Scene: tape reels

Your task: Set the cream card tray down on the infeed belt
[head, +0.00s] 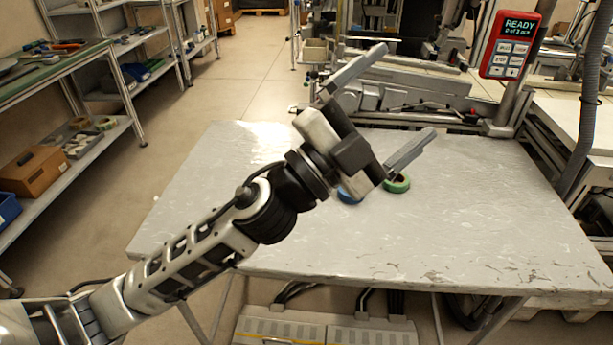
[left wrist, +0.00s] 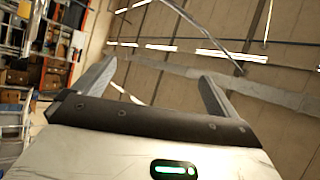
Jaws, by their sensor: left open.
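My left gripper (head: 407,92) is open above the far half of the grey table, its two fingers spread and pointing to the upper right. In the left wrist view its fingers (left wrist: 158,72) stand wide apart with nothing between them. I cannot make out a cream card tray in either view. I cannot tell for sure which surface is the infeed belt; long grey machinery (head: 450,92) stands behind the table, partly hidden by my gripper. My right gripper is not in view.
A green tape reel (head: 398,184) and a partly hidden blue reel (head: 347,197) lie on the worn table (head: 440,235). A red control box (head: 510,45) reads READY, 0 of 3 pcs. Shelves (head: 75,165) stand at left. The table's right and front are clear.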

